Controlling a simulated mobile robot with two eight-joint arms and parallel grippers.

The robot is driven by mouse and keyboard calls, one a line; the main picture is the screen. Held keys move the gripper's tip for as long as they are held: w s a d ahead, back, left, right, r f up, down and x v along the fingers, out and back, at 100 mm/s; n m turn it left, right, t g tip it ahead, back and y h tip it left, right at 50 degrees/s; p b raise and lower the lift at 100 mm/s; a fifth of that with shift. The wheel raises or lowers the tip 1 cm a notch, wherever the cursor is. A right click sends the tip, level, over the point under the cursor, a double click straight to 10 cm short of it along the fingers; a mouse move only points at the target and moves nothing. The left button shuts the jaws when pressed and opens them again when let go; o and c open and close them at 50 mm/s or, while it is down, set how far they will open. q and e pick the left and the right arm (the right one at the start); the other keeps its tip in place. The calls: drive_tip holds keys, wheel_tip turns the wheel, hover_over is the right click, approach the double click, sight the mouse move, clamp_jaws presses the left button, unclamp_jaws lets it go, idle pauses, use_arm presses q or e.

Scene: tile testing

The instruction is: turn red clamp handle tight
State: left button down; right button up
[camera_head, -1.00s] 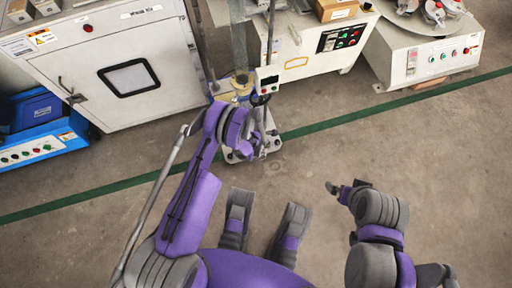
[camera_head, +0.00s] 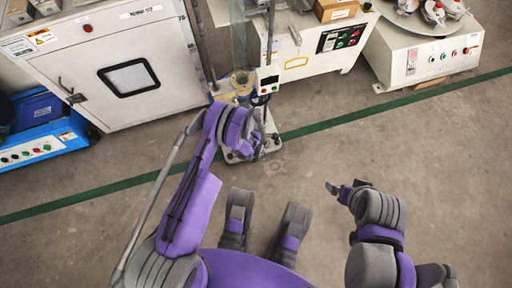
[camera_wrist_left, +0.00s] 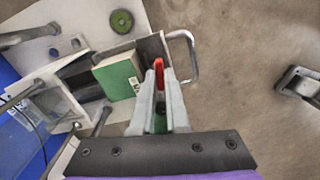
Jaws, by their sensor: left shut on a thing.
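The red clamp handle (camera_wrist_left: 159,75) shows in the left wrist view as a narrow red bar between the two fingers of my left gripper (camera_wrist_left: 161,92). The fingers are shut on it, and its red end sticks out past them. In the head view my left arm reaches to the small test stand (camera_head: 266,90), and my left wrist hides the clamp and the fingertips there. My right gripper (camera_head: 333,188) is at the right of the head view, over bare floor and away from the stand. Its fingers are too small to tell open from shut.
A green-faced block (camera_wrist_left: 120,75) and a metal loop handle (camera_wrist_left: 186,50) lie close to my left fingers. A large white cabinet (camera_head: 130,50) stands left of the stand, and white machines stand behind right. The floor (camera_head: 330,145) is open to the right.

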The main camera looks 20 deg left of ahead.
use_arm(q)
drive_tip(key=m, duration=0.3)
drive_tip(key=shift+m, duration=0.3)
drive_tip(key=m, duration=0.3)
drive_tip(key=shift+m, duration=1.5)
